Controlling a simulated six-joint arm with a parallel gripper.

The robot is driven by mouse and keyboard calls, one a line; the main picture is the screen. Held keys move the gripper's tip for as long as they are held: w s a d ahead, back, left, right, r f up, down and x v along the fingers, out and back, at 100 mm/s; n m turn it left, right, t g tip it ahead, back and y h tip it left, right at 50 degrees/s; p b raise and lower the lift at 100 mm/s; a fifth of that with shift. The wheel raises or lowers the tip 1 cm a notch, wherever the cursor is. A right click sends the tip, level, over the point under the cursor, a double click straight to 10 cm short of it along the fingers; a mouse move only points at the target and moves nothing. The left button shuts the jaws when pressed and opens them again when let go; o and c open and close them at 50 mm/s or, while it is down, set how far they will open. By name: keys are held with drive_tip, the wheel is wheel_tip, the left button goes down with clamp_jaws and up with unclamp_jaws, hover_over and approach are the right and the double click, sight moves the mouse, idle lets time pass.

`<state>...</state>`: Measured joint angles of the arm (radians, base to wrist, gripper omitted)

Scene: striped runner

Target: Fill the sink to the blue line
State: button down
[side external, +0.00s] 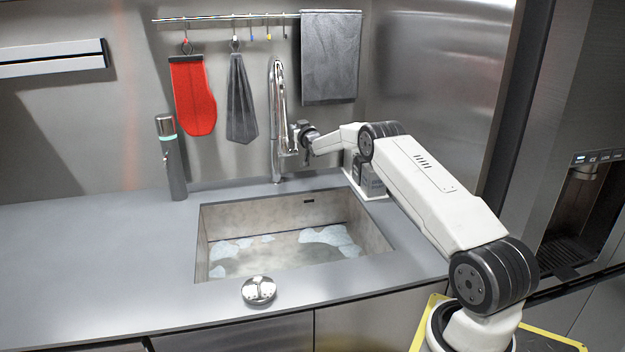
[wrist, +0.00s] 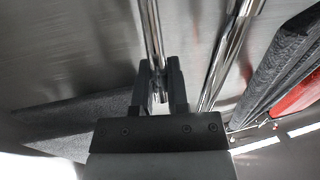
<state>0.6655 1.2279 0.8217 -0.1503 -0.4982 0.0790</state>
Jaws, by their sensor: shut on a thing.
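The sink (side external: 222,220) is a recessed basin with pale bluish-white, foam-like patches (side external: 325,236) low inside; I cannot tell the water depth. I cannot make out a blue line or a running stream. The tall chrome faucet (side external: 278,105) stands behind the basin. My gripper (side external: 304,136) is at the faucet's right side. In the wrist view my gripper (wrist: 160,70) is shut on a thin chrome rod (wrist: 151,35), which looks like the faucet lever. A thicker chrome pipe (wrist: 222,60) runs beside it. The rod's lower end is partly hidden between the fingers.
A domed metal piece (side external: 259,290) lies on the counter at the sink's front edge. A grey cylinder (side external: 172,165) stands left of the sink. A red mitt (side external: 193,95) and grey cloths (side external: 331,55) hang behind. The left counter (side external: 90,250) is clear.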

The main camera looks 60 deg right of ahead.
drive_tip(key=shift+c, duration=0.8)
unclamp_jaws()
drive_tip(key=shift+a+f, duration=0.1)
drive_tip(key=shift+s, duration=0.1)
drive_tip(key=v, duration=0.7)
drive_tip(key=shift+s+a, duration=0.25)
drive_tip(key=shift+s, duration=0.1)
